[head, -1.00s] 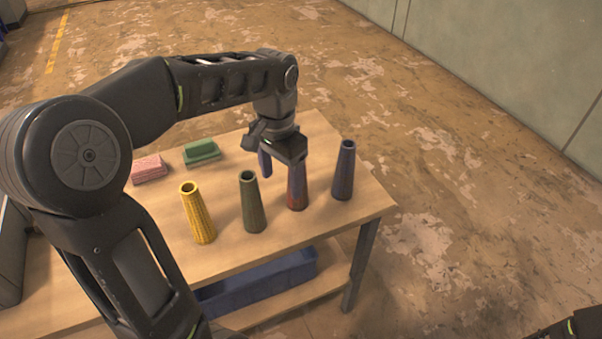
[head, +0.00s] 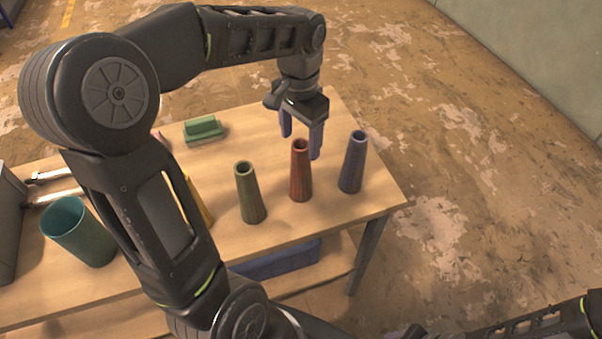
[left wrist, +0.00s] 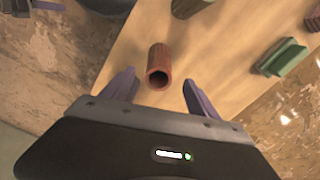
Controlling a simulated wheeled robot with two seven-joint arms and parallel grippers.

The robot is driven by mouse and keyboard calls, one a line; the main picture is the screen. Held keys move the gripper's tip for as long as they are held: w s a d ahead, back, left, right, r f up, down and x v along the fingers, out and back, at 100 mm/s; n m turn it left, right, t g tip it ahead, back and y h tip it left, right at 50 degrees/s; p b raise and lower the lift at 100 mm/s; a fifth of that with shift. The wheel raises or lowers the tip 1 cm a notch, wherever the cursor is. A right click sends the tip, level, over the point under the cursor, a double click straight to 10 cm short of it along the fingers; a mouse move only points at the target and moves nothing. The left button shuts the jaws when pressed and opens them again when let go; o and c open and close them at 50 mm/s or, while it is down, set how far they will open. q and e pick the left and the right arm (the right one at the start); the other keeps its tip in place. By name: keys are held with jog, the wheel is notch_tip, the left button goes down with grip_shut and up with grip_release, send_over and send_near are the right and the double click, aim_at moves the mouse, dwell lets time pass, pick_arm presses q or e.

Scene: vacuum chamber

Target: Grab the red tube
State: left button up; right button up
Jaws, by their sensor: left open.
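The red tube (head: 300,172) stands upright on the wooden table, between a green tube and a blue tube. In the left wrist view the red tube (left wrist: 158,66) shows its open top, ahead of and between the two finger tips. My left gripper (head: 301,146) is open and empty, with its purple fingers pointing down just behind and above the red tube; it also shows in the left wrist view (left wrist: 158,84). It does not appear to touch the tube. My right arm shows at the bottom right of the head view, but its gripper cannot be made out.
The green tube (head: 250,192) stands left of the red one and the blue tube (head: 353,162) right of it. A yellow tube (head: 196,203) is partly behind my left arm. A teal cup (head: 80,233), a green block (head: 204,130) and a blue bin (head: 280,260) below are also here.

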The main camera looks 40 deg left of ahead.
aim_at(300, 157)
pick_arm(q)
jog(key=shift+f, duration=0.45)
notch_tip(300, 157, down, 5)
jog(key=shift+d+f+p, duration=0.1)
jog(key=shift+p, duration=0.5)
jog(key=shift+c, duration=0.4)
grip_shut()
dwell(0.3)
